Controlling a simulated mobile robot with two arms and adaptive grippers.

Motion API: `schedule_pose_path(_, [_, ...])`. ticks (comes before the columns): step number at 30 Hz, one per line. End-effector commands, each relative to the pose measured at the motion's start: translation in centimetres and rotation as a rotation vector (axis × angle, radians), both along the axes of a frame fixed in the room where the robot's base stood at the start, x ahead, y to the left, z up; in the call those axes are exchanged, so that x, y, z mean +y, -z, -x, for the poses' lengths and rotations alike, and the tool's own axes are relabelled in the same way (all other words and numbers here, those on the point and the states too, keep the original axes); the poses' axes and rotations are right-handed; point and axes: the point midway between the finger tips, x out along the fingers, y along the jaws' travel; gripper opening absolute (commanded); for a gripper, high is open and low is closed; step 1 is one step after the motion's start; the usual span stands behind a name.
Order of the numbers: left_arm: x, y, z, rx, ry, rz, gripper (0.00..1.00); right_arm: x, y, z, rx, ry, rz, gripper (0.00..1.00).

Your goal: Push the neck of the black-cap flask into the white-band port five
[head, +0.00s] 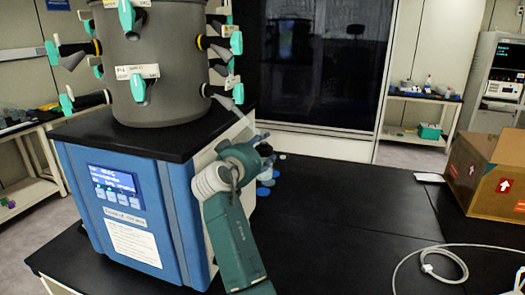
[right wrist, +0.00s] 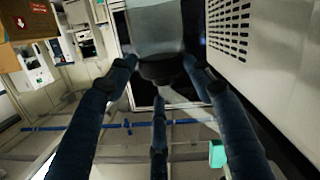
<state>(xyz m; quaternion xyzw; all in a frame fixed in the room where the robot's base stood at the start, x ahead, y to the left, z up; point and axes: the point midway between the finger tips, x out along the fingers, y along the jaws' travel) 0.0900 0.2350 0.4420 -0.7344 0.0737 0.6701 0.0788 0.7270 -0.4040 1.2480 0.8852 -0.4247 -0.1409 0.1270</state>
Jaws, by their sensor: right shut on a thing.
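The black-cap flask shows in the right wrist view, with its clear body (right wrist: 156,28) at the top and its black cap (right wrist: 160,68) between my fingers. My right gripper (right wrist: 165,85) is shut on it around the cap. In the head view my right gripper (head: 262,158) is beside the dryer's right side. My left gripper is out of view.
The grey drum (head: 165,75) carries several ports with teal valves, some white-banded and some yellow-banded. It stands on the blue dryer (head: 130,200). The black bench (head: 350,215) is clear in the middle. A cardboard box (head: 490,175) and a white cable (head: 445,262) lie right.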

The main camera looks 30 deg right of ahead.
Motion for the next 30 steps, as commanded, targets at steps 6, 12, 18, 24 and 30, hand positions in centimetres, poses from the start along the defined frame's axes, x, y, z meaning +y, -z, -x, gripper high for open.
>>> schedule_pose_path(6, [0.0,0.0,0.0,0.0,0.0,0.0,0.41,0.2,-0.6,-0.1,-0.011,-0.005,0.005,0.18])
schedule_pose_path(12, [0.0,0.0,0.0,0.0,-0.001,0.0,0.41,0.3,-0.8,-0.3,-0.013,-0.007,0.005,0.18])
schedule_pose_path(18, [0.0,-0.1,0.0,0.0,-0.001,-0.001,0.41,0.5,-1.1,-0.5,-0.014,-0.007,0.005,0.18])
schedule_pose_path(24, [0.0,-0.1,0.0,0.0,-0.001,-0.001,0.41,0.8,-1.4,-0.7,-0.016,-0.008,0.006,0.18])
schedule_pose_path(30, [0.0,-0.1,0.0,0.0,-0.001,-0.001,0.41,0.8,-1.3,-0.7,-0.013,-0.007,0.005,0.73])
